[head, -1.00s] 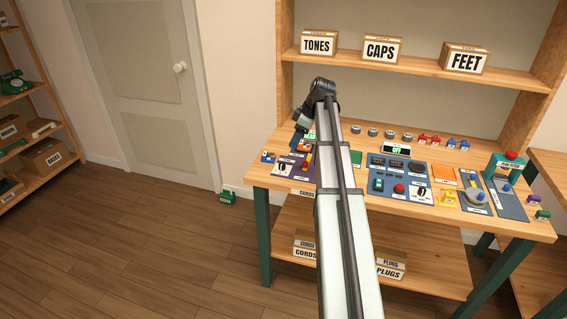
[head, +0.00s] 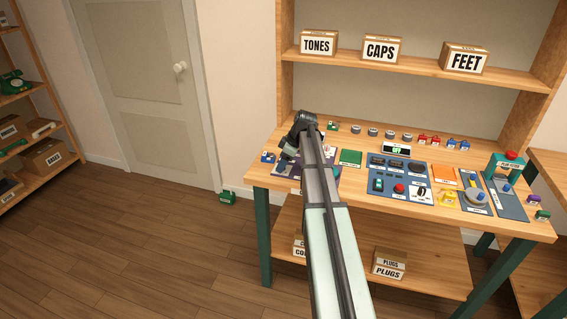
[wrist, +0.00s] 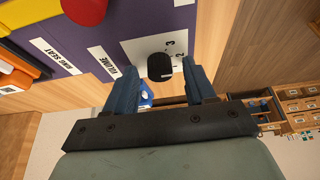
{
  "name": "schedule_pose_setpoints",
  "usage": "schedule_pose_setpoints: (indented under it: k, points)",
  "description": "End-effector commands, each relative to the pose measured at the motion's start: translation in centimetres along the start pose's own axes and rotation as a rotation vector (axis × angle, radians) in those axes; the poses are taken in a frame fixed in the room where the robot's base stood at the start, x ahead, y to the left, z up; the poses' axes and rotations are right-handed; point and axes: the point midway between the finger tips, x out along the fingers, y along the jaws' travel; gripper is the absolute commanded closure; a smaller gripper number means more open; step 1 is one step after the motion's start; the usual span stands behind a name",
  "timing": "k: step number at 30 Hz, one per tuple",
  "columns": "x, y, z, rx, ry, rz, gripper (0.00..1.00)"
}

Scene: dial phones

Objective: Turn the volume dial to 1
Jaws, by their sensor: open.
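The volume dial (wrist: 160,67) is a black knob on a white plate (wrist: 132,47) in the wrist view. Printed numbers, among them 2 and 3, show beside it; I cannot read its setting. My gripper (wrist: 161,66) is open, with one blue finger on each side of the dial in the picture. Both fingers look apart from the knob, and I cannot tell how far the tips reach down around it. In the head view my gripper (head: 287,160) is over the left end of the workbench, and my arm hides the dial.
A purple panel (wrist: 75,60) carries the plate, with a red button (wrist: 85,10) nearby. A small blue object (wrist: 145,97) lies past the dial.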

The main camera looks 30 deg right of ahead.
Motion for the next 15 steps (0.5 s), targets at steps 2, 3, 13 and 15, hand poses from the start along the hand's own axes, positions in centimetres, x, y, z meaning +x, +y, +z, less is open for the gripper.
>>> schedule_pose_setpoints:
  k: [2, 3, 13, 15]
  points:
    - [0.10, 0.00, 0.00, 0.000, 0.000, 0.000, 0.45]
    - [0.11, 0.00, 0.00, 0.000, 0.000, 0.000, 0.45]
    - [0.10, -0.01, -0.01, 0.000, 0.000, 0.000, 0.62]
    - [0.09, -0.01, 0.00, 0.000, 0.000, 0.000, 0.68]
